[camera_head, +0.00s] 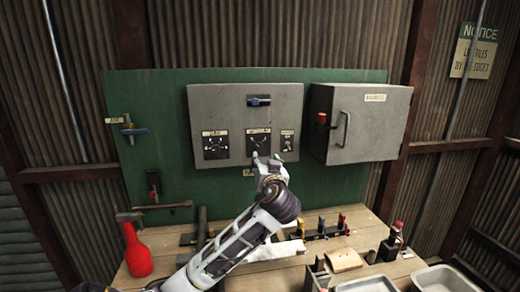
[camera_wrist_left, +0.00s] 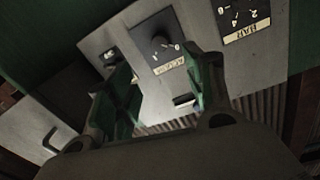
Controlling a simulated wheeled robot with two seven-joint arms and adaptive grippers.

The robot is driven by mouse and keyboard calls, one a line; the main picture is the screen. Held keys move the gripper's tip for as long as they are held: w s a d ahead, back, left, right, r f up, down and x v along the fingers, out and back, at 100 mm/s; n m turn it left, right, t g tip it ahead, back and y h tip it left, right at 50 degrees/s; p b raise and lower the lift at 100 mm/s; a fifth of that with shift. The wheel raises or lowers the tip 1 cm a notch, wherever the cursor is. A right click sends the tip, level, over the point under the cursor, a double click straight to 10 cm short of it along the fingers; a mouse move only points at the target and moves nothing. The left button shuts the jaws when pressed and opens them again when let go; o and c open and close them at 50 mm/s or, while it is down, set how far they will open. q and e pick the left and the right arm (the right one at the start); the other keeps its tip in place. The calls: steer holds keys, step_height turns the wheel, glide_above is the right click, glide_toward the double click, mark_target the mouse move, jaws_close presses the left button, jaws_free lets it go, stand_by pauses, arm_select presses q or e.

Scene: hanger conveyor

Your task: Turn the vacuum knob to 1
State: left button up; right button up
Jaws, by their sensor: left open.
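The vacuum knob (camera_wrist_left: 160,41) is black and sits on a dark dial plate, with its pale label upside down in the left wrist view. In the head view its dial (camera_head: 259,141) is the middle one on the grey control panel (camera_head: 230,103). My left gripper (camera_head: 267,160) is just below and in front of that dial. In the left wrist view the open green-lined fingers (camera_wrist_left: 160,68) show either side of the knob in the picture, with nothing held. They look apart from the knob. Its pointer setting is too small to read. My right gripper is not in view.
A second dial (camera_head: 215,145) is left of the vacuum dial, and a small switch (camera_head: 287,141) is right of it. A grey cabinet (camera_head: 362,123) stands out beside the panel.

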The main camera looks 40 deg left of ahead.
mark_target(260, 147)
arm_select(q)
steer(key=p+x, duration=0.3)
steer(key=x, duration=0.9)
steer(key=shift+a+p, duration=0.1)
steer(key=shift+p, duration=0.3)
steer(key=shift+x, duration=0.9)
steer(key=shift+f, duration=0.1)
steer(key=c, duration=1)
